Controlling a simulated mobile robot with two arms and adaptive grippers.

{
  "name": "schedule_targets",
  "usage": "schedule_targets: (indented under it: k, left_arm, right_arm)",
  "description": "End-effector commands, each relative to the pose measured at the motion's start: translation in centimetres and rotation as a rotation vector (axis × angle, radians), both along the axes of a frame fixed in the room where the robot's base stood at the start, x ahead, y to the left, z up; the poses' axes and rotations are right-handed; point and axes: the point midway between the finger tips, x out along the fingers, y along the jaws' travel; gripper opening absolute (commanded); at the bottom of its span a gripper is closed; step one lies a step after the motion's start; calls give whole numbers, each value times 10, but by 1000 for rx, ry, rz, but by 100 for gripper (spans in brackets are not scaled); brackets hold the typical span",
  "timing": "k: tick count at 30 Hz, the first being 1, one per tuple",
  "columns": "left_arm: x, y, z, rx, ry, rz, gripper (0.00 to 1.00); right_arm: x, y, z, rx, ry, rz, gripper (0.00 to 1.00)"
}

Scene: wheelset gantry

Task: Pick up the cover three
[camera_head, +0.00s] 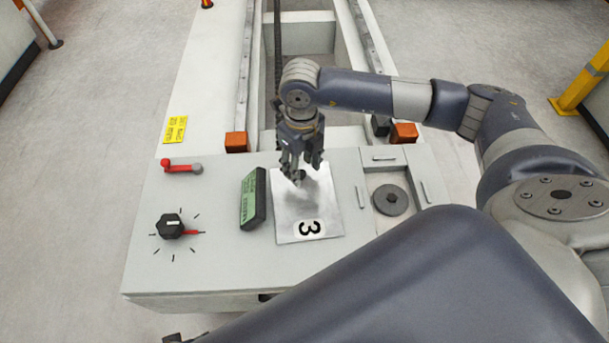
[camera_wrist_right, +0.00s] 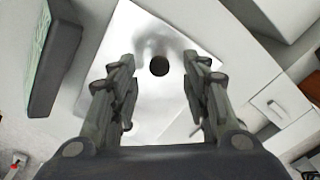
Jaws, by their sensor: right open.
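The cover three (camera_head: 306,208) is a shiny metal plate with an upside-down "3" label at its near edge. It lies on the white panel between the green display and a recess. In the right wrist view the plate (camera_wrist_right: 135,45) shows a dark round spot, a knob or hole, near its middle. My right gripper (camera_head: 301,176) points down over the far part of the plate. In the right wrist view its open fingers (camera_wrist_right: 158,95) stand on either side below the dark spot, with nothing between them. Whether the fingertips touch the plate cannot be told. My left gripper is not in view.
A green display box (camera_head: 253,198) stands close left of the plate. A black dial (camera_head: 171,226) and a red lever (camera_head: 181,167) are further left. An open recess with a grey disc (camera_head: 391,200) lies to the right. Orange blocks (camera_head: 237,142) sit at the rails behind.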

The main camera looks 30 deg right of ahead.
Motion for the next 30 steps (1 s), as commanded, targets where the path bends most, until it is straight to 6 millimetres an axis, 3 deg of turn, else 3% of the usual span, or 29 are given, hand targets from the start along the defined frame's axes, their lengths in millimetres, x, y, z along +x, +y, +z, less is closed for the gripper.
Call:
schedule_targets:
  k: [4, 11, 17, 26, 30]
  left_arm:
    - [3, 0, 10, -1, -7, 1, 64]
    - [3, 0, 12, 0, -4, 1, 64]
    - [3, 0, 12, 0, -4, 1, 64]
    - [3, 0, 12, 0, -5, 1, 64]
    - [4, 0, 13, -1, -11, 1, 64]
  right_arm:
    - [-1, 1, -23, 0, 2, -1, 43]
    - [0, 1, -25, 1, -1, 0, 43]
    - [0, 1, -25, 1, -1, 1, 0]
    - [0, 1, -24, 2, 0, 1, 0]
    - [0, 1, -14, 3, -2, 1, 0]
